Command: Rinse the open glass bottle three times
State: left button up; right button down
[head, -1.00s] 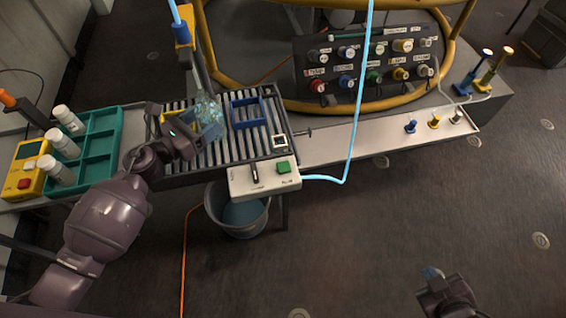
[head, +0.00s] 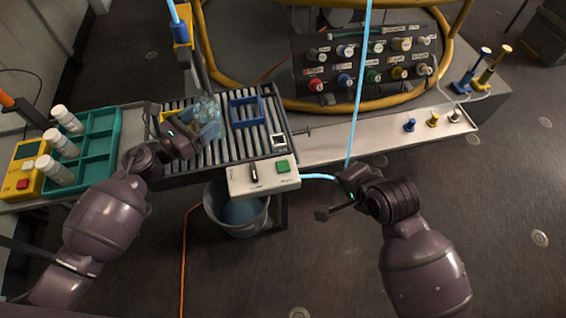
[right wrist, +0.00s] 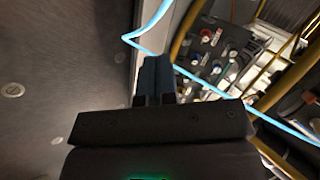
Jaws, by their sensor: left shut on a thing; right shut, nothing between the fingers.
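The glass bottle (head: 210,112) is a clear, bluish shape over the slatted rack, below the spout (head: 184,40) with its blue and yellow fitting. My left gripper (head: 193,135) is shut on the bottle from the left and partly hides it. I cannot tell its exact tilt or how much water is in it.
A blue frame (head: 232,112) stands on the slatted rack (head: 182,172). A bucket (head: 262,222) is below. A green tray (head: 115,130) with white-capped vials and a yellow device (head: 24,165) are left. A light-blue hose (head: 357,90) hangs near my right gripper. A valve panel (head: 300,48) is behind.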

aim_at(283, 167)
jog(key=w+a+r+m+g+y, duration=0.2)
jog(key=w+a+r+m+y, duration=0.1)
jog(key=a+r, duration=0.8)
jog(key=w+a+m, duration=0.1)
jog(key=a+m, duration=0.1)
jog(key=a, duration=0.1)
jog(key=shift+r+m+g+y, duration=0.25)
jog(key=shift+m+g+y, duration=0.15)
jog(key=shift+f, duration=0.15)
jog(key=shift+f, duration=4.3)
jog(key=shift+d+f, duration=0.1)
jog(key=shift+f, duration=0.8)
jog(key=shift+r, duration=0.95)
